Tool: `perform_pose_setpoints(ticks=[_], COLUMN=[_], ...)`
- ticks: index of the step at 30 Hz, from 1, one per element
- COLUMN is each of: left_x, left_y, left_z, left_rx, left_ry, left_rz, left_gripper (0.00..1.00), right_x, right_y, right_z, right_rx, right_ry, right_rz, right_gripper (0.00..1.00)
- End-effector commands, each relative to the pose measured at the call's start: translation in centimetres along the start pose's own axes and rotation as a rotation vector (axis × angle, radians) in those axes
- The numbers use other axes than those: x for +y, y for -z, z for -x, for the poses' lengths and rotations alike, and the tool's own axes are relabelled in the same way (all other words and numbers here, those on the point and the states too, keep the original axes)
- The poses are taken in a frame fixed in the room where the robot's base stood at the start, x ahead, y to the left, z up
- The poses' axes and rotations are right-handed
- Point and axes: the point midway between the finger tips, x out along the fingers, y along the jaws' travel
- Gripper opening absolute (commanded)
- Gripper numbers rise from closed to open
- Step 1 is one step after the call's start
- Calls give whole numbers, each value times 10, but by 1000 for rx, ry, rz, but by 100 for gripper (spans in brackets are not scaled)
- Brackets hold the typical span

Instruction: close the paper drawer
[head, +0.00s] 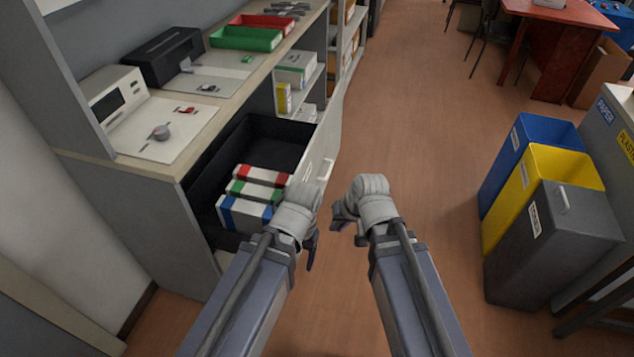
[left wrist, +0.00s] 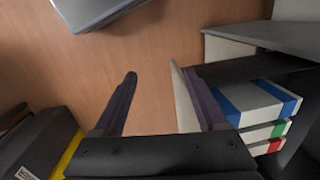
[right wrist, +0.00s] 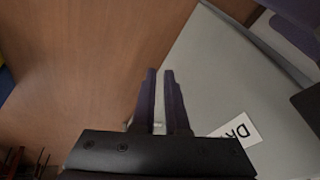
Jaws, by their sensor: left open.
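The paper drawer (head: 322,155) is pulled out of the cabinet, with its pale front and a handle (head: 325,170) facing the aisle. Red, green and blue-banded boxes (head: 250,193) lie inside it. My left gripper (head: 311,252) is at the drawer's near front corner. In the left wrist view its jaws (left wrist: 152,72) are apart, and the panel's edge shows beside the inner side of the right finger. My right gripper (head: 340,218) is in front of the drawer front. In the right wrist view its fingers (right wrist: 160,72) are close together beside the labelled panel (right wrist: 215,75); whether they hold anything is unclear.
The counter (head: 160,170) above the drawer bears a white device, a black printer (head: 165,58) and green and red trays. Blue, yellow and dark bins (head: 550,240) stand at the right. The floor between the cabinet and the bins is clear.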

Motion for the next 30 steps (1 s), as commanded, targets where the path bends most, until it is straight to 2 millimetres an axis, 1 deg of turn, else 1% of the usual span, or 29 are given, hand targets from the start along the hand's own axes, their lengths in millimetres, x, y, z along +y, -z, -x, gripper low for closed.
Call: perform_pose_setpoints(ticks=[1, 3, 6, 9, 13, 17, 24, 30], left_x=[-1, -2, -2, -2, -2, 0, 3, 6], left_y=[-1, -1, -1, -1, -1, 0, 2, 3], left_z=[14, 19, 23, 23, 18, 5, -30, -57], left_rx=[0, 0, 0, 0, 0, 0, 0, 0], left_ry=[0, 0, 0, 0, 0, 0, 0, 0], left_rz=[0, 0, 0, 0, 0, 0, 0, 0], left_gripper=[75, 75, 75, 75, 75, 75, 75, 75], right_x=[1, 3, 6, 7, 7, 6, 1, -4], right_y=[23, 46, 66, 72, 73, 76, 86, 94], right_z=[15, 25, 35, 37, 32, 17, -26, -59], right_rx=[66, 146, 219, 245, 245, 244, 242, 242], right_ry=[42, 95, 140, 155, 156, 155, 155, 154], right_rz=[-59, -128, -190, -212, -211, -209, -208, -208], right_gripper=[5, 0, 0, 0, 0, 0, 0, 0])
